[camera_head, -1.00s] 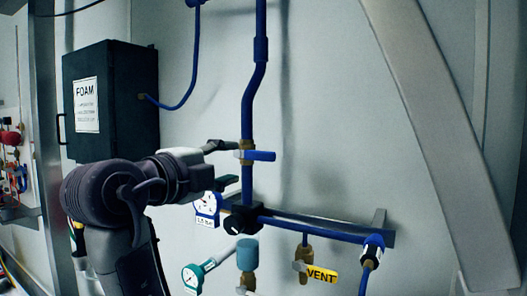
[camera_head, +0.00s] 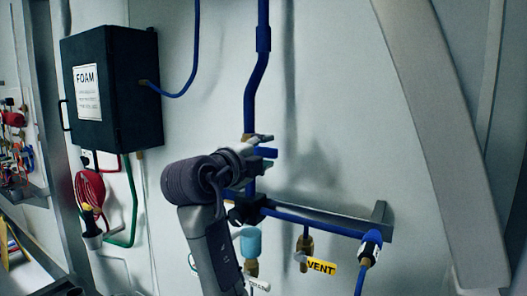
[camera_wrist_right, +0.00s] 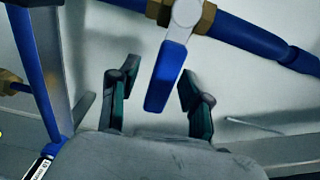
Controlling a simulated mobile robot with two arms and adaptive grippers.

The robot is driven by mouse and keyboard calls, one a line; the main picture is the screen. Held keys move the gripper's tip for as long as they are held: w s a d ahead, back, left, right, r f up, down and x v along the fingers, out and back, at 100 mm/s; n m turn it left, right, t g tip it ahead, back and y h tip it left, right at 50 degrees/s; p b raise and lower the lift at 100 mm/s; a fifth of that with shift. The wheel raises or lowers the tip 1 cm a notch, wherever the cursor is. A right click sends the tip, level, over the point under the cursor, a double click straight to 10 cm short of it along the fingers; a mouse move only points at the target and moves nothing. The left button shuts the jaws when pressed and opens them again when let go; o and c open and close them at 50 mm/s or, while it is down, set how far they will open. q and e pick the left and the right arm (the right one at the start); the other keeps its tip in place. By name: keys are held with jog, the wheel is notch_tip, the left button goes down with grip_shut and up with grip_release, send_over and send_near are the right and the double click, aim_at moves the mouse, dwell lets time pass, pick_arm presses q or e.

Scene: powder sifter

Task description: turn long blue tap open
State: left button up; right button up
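The long blue tap handle (camera_head: 264,153) sits on the vertical blue pipe, partly hidden by my right gripper (camera_head: 262,146). In the right wrist view, the blue handle (camera_wrist_right: 166,76) hangs from a round grey pivot on a brass valve body (camera_wrist_right: 207,16). My right gripper (camera_wrist_right: 158,80) is open there, with one dark green-lined finger on each side of the handle. Gaps show between the handle and both fingers, so it is not gripped. My left gripper is not in view.
Below are a horizontal blue pipe (camera_head: 320,223), a light blue cap (camera_head: 250,242) and a yellow VENT tag (camera_head: 321,267). A black FOAM box (camera_head: 112,90) hangs at left. A curved grey beam (camera_head: 440,130) stands at right. The wall between is mostly clear.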

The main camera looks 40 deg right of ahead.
grip_shut()
